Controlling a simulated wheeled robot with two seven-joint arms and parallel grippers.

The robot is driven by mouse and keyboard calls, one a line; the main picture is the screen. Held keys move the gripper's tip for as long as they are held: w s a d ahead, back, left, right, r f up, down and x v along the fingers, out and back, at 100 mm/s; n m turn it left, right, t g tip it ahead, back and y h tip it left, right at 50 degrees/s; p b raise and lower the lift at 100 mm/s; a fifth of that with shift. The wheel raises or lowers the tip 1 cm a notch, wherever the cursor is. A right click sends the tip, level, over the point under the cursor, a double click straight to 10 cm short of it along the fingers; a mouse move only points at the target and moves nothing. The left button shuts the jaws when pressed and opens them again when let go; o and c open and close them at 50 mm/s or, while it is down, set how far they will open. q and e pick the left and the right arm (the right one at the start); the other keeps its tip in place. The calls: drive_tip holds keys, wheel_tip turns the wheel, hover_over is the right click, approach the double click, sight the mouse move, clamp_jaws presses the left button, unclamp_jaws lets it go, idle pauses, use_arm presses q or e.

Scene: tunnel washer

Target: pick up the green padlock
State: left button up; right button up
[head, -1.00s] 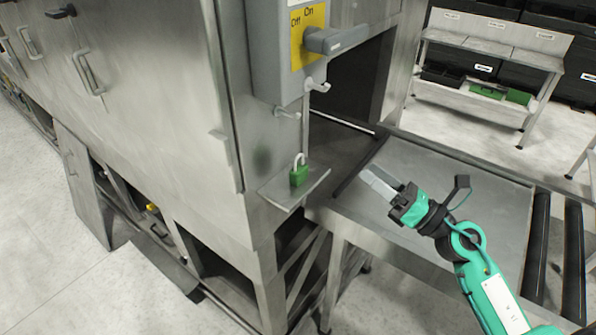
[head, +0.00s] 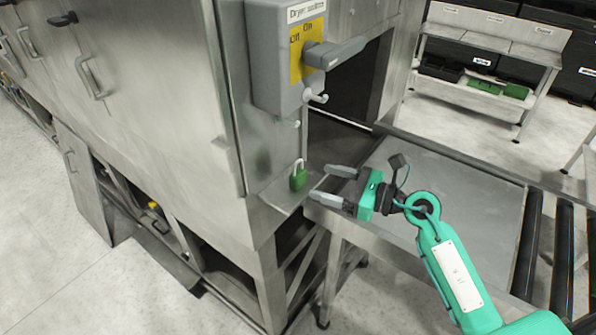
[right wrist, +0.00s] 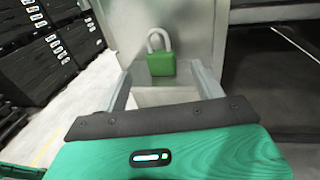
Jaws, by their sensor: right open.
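The green padlock (head: 298,179) with its pale shackle stands upright on a small metal shelf (head: 272,194) at the corner of the steel machine. My right gripper (head: 321,182) is open and empty, just to the right of the padlock, with its fingers pointing at it. In the right wrist view the padlock (right wrist: 161,62) is upright ahead of the two spread fingers (right wrist: 163,84), roughly centred between them and apart from both. My left gripper is not in the head view.
A grey switch box (head: 290,60) with a yellow plate and a lever handle (head: 335,52) is above the padlock. A hook (head: 316,97) sticks out below it. A metal table (head: 450,190) with rollers lies under my right arm. A bench (head: 485,60) stands behind.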

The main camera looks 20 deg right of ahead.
sight(303, 177)
drive_tip(key=p+x, duration=0.3)
drive_tip(key=x, duration=0.1)
drive_tip(key=shift+w+a, duration=0.2)
drive_tip(key=shift+w, duration=0.05)
drive_tip(key=shift+w+a+f, duration=0.2)
drive_tip(key=shift+w+a, duration=0.05)
drive_tip(key=shift+a, duration=0.05)
drive_tip(key=c, duration=1.1)
